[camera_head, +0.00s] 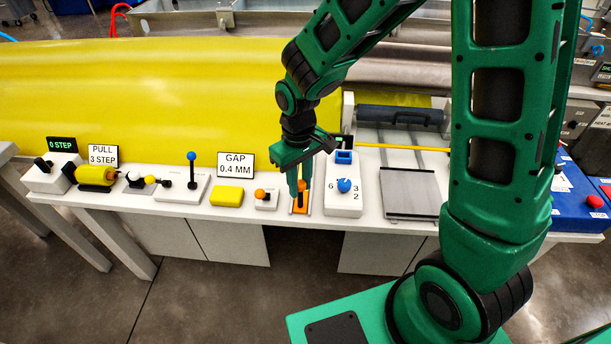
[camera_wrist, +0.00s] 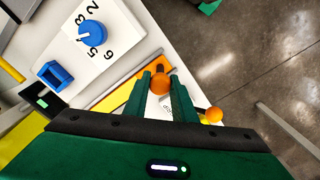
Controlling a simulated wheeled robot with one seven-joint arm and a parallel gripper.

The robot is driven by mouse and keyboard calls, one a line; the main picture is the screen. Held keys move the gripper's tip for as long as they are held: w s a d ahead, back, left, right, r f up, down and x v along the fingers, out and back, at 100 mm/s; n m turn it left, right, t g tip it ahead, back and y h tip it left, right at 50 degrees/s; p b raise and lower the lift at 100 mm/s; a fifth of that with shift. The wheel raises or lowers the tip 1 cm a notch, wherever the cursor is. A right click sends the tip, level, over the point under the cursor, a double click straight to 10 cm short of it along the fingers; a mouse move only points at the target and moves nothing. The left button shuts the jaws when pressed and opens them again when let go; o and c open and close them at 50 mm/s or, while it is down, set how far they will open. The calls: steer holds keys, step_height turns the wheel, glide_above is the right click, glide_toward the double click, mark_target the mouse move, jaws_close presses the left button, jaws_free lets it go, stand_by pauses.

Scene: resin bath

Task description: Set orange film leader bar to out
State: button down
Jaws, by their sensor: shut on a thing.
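The orange film leader bar (camera_wrist: 122,92) shows in the wrist view as a flat orange strip on the white bench, running towards an orange knob (camera_wrist: 160,84) between my fingers. In the head view its orange base (camera_head: 300,210) shows under my gripper (camera_head: 301,188), at the front of the bench. My gripper points down and is shut on the orange knob, with a finger on each side in the wrist view (camera_wrist: 164,93). A dark piece shows just past the knob. My fingers hide part of the knob and bar, so its exact setting is unclear.
A white block with a blue dial (camera_head: 344,185) stands close on the right. An orange-knobbed switch (camera_head: 262,194) and a yellow block (camera_head: 227,196) stand on the left. A grey plate (camera_head: 411,192) lies further right. A large yellow sheet (camera_head: 150,95) spans the back.

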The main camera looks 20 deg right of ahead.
steer(key=shift+s+a, duration=0.2)
steer(key=shift+s, duration=0.1)
steer(key=c, duration=1.5)
jaws_free()
steer(key=shift+s, duration=0.1)
steer(key=shift+o, duration=0.2)
steer(key=shift+d+r, duration=0.1)
steer(key=shift+w+r, duration=0.2)
steer(key=shift+r, duration=0.05)
step_height(320, 180, up, 10)
